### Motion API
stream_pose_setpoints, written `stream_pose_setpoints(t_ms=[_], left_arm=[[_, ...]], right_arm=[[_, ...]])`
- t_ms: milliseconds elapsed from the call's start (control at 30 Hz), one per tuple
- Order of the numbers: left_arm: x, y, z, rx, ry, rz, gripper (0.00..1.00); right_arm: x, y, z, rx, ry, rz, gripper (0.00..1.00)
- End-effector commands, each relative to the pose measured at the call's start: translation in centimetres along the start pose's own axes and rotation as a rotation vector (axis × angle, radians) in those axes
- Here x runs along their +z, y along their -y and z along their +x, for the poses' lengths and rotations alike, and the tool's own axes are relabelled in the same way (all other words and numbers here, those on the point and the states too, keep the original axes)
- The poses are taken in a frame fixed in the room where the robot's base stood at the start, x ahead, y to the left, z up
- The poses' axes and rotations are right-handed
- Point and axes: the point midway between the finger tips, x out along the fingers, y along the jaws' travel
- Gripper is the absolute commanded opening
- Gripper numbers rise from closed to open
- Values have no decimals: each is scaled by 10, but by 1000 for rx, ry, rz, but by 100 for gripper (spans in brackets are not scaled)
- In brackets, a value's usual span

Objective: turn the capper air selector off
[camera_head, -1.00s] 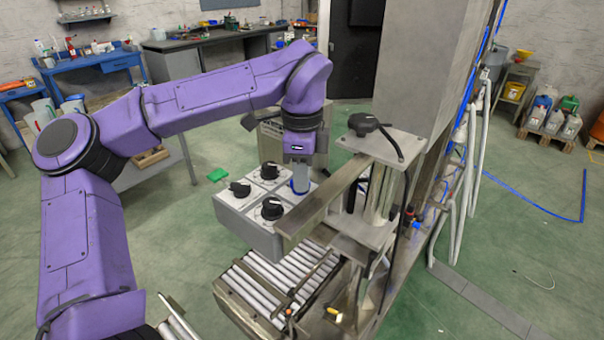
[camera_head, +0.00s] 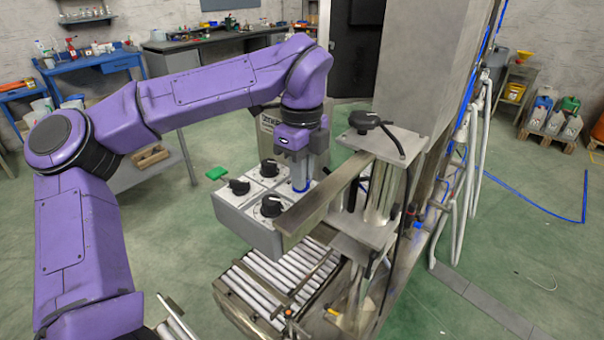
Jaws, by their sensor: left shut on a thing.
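A grey box (camera_head: 245,224) carries black selector knobs on its sloping top face. Three knobs show: the far one (camera_head: 269,169), the left one (camera_head: 239,186) and the near one (camera_head: 271,206). I cannot read any labels or tell that knob's setting. My right gripper is not in view.
A metal beam (camera_head: 325,202) crosses close to the right of my left gripper, joined to a post and plate (camera_head: 385,142). A roller conveyor (camera_head: 270,287) runs below the box. Green floor is open at the left.

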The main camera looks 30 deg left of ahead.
Motion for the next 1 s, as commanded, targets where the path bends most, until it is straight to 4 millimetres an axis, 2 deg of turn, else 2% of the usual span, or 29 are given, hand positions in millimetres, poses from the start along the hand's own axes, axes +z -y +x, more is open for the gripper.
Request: stream_pose_setpoints(t_ms=[500,1000], left_arm=[[0,-2,0,1,1,428,0],[1,-2,0,1,0,586,0]], right_arm=[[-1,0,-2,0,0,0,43],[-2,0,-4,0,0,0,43]])
